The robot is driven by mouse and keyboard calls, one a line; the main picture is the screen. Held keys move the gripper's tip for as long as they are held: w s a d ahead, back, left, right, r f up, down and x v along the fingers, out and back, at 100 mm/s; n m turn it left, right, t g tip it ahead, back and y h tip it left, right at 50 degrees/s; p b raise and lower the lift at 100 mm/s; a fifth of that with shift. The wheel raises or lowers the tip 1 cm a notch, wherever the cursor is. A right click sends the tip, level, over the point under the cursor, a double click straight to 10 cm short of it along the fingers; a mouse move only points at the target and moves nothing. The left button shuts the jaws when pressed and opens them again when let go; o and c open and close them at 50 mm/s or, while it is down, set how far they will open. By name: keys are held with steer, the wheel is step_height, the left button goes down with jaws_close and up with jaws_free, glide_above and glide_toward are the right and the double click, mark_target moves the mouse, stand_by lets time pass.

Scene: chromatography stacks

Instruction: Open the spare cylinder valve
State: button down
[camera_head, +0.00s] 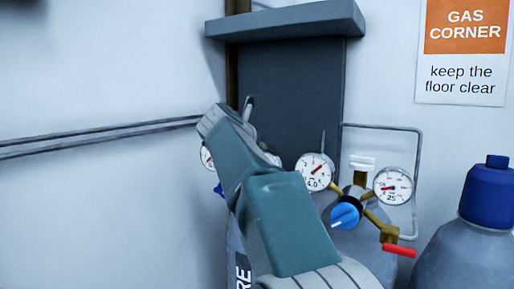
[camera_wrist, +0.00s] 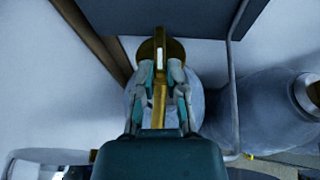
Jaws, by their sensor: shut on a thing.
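The spare cylinder stands mostly hidden behind my arm in the head view, where part of its lettered label (camera_head: 243,268) shows. In the wrist view my gripper (camera_wrist: 160,70) is shut on the brass valve (camera_wrist: 146,50) at the top of a pale grey cylinder (camera_wrist: 198,92). The valve has a round brass part and a narrow upright piece between my fingers. My fingertips hide part of it, and I cannot tell how far it is turned. In the head view my arm hides the gripper's grip.
To the right stands a regulator with two gauges (camera_head: 314,171), a blue knob (camera_head: 345,215) and a red lever (camera_head: 398,250). A blue-capped cylinder (camera_head: 489,195) is at far right. A dark panel with a ledge (camera_head: 285,20) is behind. A grey pipe (camera_head: 417,180) runs down the wall.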

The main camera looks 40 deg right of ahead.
steer(key=shift+t, duration=0.3)
steer(key=c, duration=0.7)
jaws_free()
steer(key=v, duration=1.2)
steer(key=shift+w, duration=0.1)
